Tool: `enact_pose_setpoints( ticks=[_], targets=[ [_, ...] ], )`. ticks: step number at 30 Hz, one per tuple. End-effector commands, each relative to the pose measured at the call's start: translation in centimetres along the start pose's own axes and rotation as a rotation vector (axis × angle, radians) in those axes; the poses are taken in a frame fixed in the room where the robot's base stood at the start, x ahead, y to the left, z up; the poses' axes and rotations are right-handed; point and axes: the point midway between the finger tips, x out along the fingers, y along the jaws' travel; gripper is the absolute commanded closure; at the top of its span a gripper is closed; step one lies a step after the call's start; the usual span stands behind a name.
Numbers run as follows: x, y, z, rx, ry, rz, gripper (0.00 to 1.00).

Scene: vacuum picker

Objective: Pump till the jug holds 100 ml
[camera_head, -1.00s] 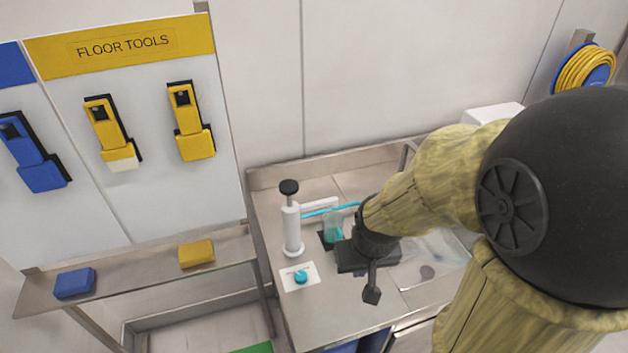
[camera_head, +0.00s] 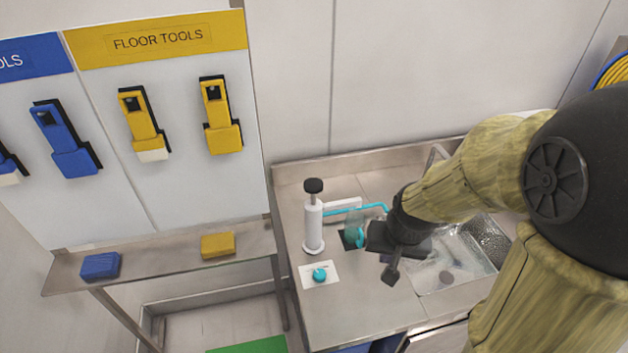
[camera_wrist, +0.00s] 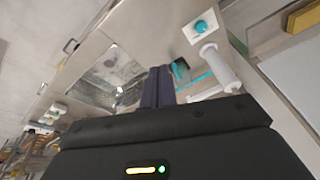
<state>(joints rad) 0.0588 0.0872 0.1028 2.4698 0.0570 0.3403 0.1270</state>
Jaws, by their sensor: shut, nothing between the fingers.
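A white hand pump (camera_head: 313,225) with a black knob (camera_head: 313,186) stands upright on the steel counter; its plunger rod shows below the knob. A teal spout tube (camera_head: 350,209) runs right from it over a clear jug (camera_head: 354,232) on a dark square. The jug looks teal, and its level cannot be read. My gripper (camera_head: 390,274) is shut and empty, to the right of the jug and apart from the pump. In the wrist view, the gripper's dark fingers (camera_wrist: 157,86) are together, with the pump (camera_wrist: 220,67) to their right.
A white plate with a teal knob (camera_head: 319,274) lies in front of the pump. A steel sink (camera_head: 450,264) is at the right. A shelf at the left holds a blue block (camera_head: 100,266) and a yellow block (camera_head: 217,245). The front of the counter is clear.

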Motion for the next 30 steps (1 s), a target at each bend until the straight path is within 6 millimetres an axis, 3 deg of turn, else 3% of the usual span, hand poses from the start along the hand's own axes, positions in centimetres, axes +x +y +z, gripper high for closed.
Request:
enact_pose_setpoints(
  ticks=[12,18,22,30],
  targets=[
    [-1.1,-13.8,-15.5,0.815,-0.131,-0.399,1.0],
    [-3.6,-17.7,-21.3,1.167,-0.267,-0.595,1.0],
    [-4.2,-18.3,-22.6,1.244,-0.304,-0.638,1.0],
    [-4.1,-18.4,-22.5,1.245,-0.304,-0.637,1.0]
  ],
)
